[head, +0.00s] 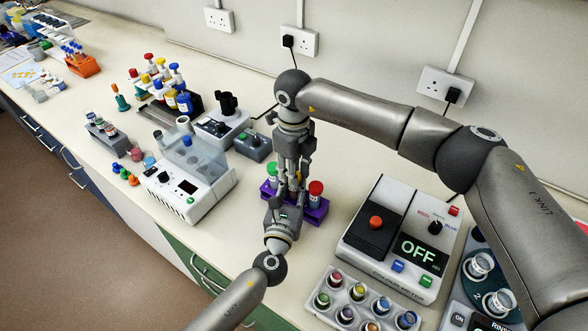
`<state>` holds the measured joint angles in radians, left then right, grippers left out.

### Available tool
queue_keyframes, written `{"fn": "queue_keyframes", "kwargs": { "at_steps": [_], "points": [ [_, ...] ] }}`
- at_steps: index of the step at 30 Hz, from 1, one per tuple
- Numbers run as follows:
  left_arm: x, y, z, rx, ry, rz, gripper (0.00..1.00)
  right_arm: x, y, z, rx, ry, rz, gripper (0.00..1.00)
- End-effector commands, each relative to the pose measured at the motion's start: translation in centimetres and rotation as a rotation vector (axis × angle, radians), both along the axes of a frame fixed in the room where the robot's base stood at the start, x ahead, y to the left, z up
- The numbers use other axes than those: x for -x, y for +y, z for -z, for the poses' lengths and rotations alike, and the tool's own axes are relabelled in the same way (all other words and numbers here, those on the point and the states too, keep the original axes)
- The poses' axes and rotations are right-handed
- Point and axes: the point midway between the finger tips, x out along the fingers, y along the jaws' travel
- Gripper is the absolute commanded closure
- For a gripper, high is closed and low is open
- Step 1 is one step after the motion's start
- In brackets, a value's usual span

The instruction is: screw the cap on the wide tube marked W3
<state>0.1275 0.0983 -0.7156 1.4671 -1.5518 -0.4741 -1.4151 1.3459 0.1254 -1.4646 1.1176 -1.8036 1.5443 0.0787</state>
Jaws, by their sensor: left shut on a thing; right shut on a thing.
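A purple rack (318,213) stands mid-bench. It holds a red-capped tube (316,192) at its right and a green-capped tube (272,171) at its left. My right gripper (292,182) points straight down over the rack's middle and is shut, its fingers around what seems to be the cap. My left gripper (284,208) reaches in from the front, low at the rack, shut on what seems to be the wide tube. Both held things are almost wholly hidden by the fingers. The W3 mark cannot be read, nor whether cap and tube touch.
A white device with a clear lid (190,180) stands left of the rack. A colorimeter reading OFF (395,240) stands to the right. A grey tray of capped vials (345,290) lies at the front right. Small grey boxes stand close behind.

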Motion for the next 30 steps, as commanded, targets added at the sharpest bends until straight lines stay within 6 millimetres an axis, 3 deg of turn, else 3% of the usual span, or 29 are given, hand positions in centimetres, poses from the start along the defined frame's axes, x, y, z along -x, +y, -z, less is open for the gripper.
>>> {"fn": "queue_keyframes", "kwargs": {
  "at_steps": [30],
  "points": [
    [0.05, -0.03, 0.10, 0.000, 0.002, 0.001, 1.00, -0.08, 0.08, 0.00, -0.003, 0.001, 1.800, 0.78]
  ]
}}
